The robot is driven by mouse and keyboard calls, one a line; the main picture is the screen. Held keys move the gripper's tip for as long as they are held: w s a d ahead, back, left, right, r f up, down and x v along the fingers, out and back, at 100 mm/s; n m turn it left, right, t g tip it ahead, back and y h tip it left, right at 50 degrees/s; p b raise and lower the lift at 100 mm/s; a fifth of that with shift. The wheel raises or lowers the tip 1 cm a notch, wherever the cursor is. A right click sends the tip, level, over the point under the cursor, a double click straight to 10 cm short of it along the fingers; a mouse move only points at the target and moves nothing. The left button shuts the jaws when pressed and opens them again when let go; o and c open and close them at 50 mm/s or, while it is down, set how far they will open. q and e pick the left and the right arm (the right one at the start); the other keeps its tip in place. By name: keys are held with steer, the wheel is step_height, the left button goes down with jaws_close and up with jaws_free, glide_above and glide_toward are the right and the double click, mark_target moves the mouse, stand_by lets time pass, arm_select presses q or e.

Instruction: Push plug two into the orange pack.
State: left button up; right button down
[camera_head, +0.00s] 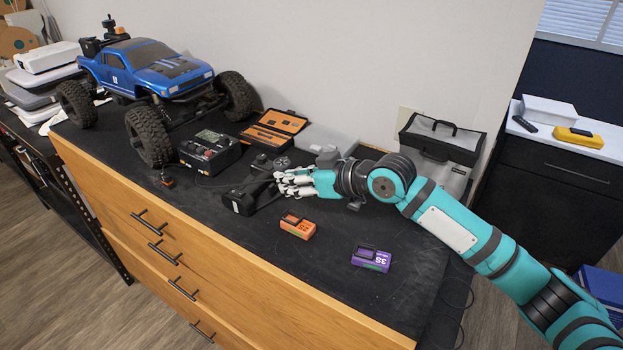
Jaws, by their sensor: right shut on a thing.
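The orange pack (298,227) lies flat on the black worktop, below my right gripper and apart from it. My right gripper (279,183) comes in from the right, low over the worktop. Its fingers are shut on a small dark thing that they mostly hide; I cannot tell whether it is plug two. A black device (238,202) lies just left of the fingertips. A small orange-and-black connector (167,181) sits near the truck's front wheel, left of the charger. My left gripper is not in view.
A purple pack (371,259) lies right of the orange one. A black charger box (209,153), an open orange-lined case (273,130) and a blue crawler truck (152,67) stand behind. A grey-black bag (441,143) stands at the back right.

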mark_target(293, 220)
steer(key=shift+w+a+f, duration=0.1)
steer(key=shift+w+a, duration=0.05)
steer(key=shift+a, duration=0.25)
steer(key=shift+d, duration=0.15)
steer(key=shift+d+f+b, duration=0.1)
steer(key=shift+f+b, duration=0.5)
steer(key=shift+f, duration=0.2)
step_height(293, 220, down, 3)
steer(key=shift+r+b, duration=0.2)
steer(key=shift+b, duration=0.6)
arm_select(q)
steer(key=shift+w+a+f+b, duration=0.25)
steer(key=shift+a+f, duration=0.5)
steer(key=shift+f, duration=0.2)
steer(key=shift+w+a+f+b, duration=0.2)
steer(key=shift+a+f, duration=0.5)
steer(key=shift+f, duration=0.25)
arm_select(e)
steer(key=shift+f, duration=0.8)
arm_select(q)
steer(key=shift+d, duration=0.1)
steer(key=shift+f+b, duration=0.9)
steer(key=shift+b, duration=0.05)
arm_select(e)
steer(key=shift+f, duration=1.25)
